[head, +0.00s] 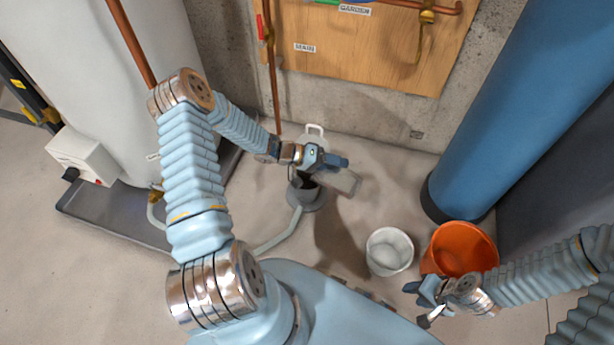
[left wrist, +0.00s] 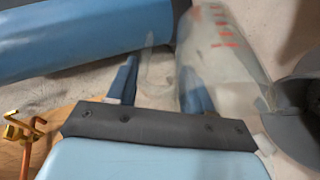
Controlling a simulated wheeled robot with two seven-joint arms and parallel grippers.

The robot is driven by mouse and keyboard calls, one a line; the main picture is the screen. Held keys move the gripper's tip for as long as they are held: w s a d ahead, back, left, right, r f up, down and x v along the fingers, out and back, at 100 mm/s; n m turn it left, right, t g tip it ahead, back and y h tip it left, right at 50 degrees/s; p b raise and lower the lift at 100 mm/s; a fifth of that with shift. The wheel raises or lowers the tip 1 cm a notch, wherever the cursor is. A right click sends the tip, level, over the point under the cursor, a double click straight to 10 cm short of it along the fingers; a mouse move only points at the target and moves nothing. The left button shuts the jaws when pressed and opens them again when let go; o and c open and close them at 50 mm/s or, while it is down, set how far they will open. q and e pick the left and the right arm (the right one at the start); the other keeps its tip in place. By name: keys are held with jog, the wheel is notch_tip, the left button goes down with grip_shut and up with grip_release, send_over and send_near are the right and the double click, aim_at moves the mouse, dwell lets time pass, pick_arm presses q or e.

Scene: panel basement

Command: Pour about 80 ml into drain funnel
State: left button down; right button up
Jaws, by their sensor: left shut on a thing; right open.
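My left gripper (head: 338,162) is shut on a clear measuring jug (head: 346,181), holding it tilted above the floor. The jug also shows in the left wrist view (left wrist: 226,48), with red graduation marks on its side. The grey drain funnel (head: 312,203) stands on the floor just below and left of the jug; its dark opening is partly hidden by my gripper. In the left wrist view the funnel (left wrist: 302,98) is close to the jug's lower end. I cannot make out the liquid level or any stream. My right gripper (head: 419,304) is open and empty near the buckets.
A white bucket (head: 389,252) and an orange bucket (head: 462,247) stand on the floor at right. A blue cylinder (head: 510,110) rises behind them. A white tank (head: 110,80) on a dark base is at left. A grey hose (head: 281,234) runs from the funnel. The middle floor is clear.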

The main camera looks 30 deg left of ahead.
aim_at(346, 174)
pick_arm(q)
jog(key=shift+a+r+h, duration=0.2)
jog(key=shift+a+h, duration=0.1)
dwell(0.9)
jog(key=shift+d, duration=0.35)
jog(key=shift+w+d+r+y+p, duration=0.15)
jog(key=shift+d+y+p, duration=0.2)
jog(key=shift+y+p, duration=0.15)
jog(key=shift+w+d+r+y+p, duration=0.1)
jog(key=shift+d+r+y+p, duration=0.05)
jog(key=shift+d+y+p, duration=0.3)
jog(key=shift+w+d+f+m+g+y+b, duration=0.1)
jog(key=shift+d+f+m+g+y+b, duration=0.15)
jog(key=shift+f+y, duration=0.3)
jog(key=shift+w+d+f+m+g+y+b, duration=0.15)
jog(key=shift+d+f+m+y+b, duration=0.15)
jog(key=shift+d+f+y, duration=0.15)
jog(key=shift+d+f+y+b, duration=0.2)
jog(key=shift+y+b, duration=0.15)
jog(key=shift+y, duration=0.1)
